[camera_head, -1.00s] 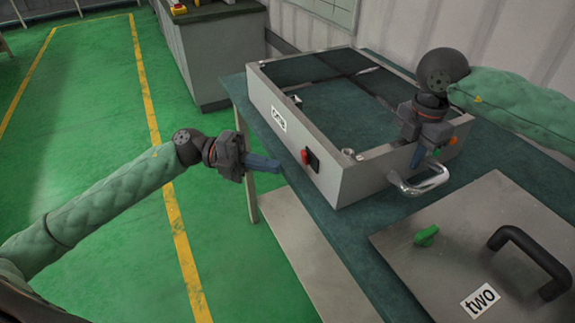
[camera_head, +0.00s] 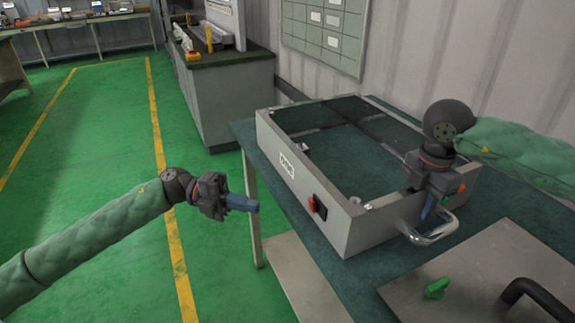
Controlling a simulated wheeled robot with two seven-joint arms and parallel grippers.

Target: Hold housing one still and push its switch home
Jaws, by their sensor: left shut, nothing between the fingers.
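Housing one (camera_head: 330,222) is a grey open-topped frame with a label reading "one" on its left wall. It lies on the green-topped table. Its red and black switch (camera_head: 317,207) sits low on that wall, close to the near corner. My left gripper (camera_head: 252,205) is shut and empty, left of the switch and apart from it, with its blue fingers pointing at the housing. My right gripper (camera_head: 428,208) is at the near wall, above the metal handle (camera_head: 432,232). Its fingers are partly hidden, and I cannot tell whether they touch or grip anything.
A metal plate (camera_head: 470,275) with a green knob (camera_head: 437,288) and a black handle (camera_head: 540,298) lies at the near right of the table (camera_head: 275,185). A grey cabinet (camera_head: 235,100) stands behind. The green floor at left is clear.

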